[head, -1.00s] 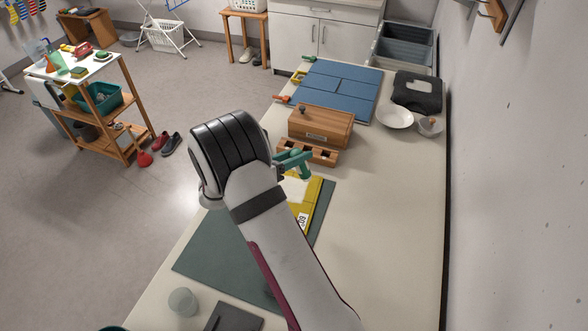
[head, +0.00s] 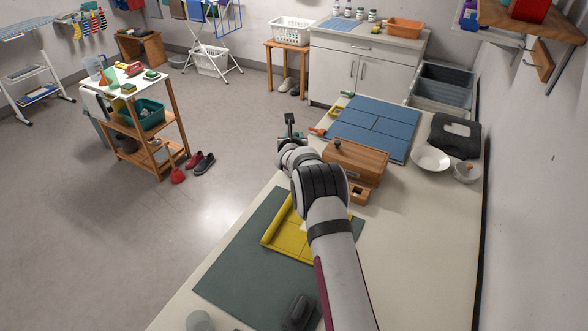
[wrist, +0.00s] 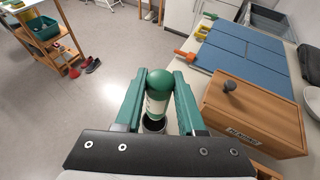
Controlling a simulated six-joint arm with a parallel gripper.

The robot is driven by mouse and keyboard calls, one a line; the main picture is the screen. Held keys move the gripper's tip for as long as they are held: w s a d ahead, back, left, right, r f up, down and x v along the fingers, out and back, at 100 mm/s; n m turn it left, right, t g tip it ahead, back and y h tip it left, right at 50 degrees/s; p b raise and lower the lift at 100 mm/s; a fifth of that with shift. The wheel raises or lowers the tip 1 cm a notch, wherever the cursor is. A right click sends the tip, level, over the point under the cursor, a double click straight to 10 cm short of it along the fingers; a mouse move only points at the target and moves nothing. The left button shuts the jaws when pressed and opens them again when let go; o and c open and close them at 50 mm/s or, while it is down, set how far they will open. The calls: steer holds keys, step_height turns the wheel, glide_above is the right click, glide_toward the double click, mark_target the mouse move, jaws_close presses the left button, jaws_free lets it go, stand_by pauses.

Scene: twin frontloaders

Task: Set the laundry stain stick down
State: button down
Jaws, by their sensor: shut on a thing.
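In the wrist view my gripper (wrist: 158,95) is shut on the laundry stain stick (wrist: 158,88), which has a rounded green cap and a pale body. The stick's lower end meets a dark round shape, and I cannot tell what that is. A wooden block with square holes (head: 358,194) is partly hidden behind my wrist in the head view.
A wooden lidded box (head: 355,160) stands on the counter; it fills the right of the wrist view (wrist: 252,115). Blue panels (head: 375,130) lie behind it, with a white bowl (head: 431,159) to the right. A yellow folder (head: 285,238) lies on the green mat (head: 235,265).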

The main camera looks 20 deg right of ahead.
step_height(320, 180, down, 6)
steer(key=shift+f, duration=0.2)
steer(key=shift+f, duration=0.15)
steer(key=c, duration=0.5)
jaws_free()
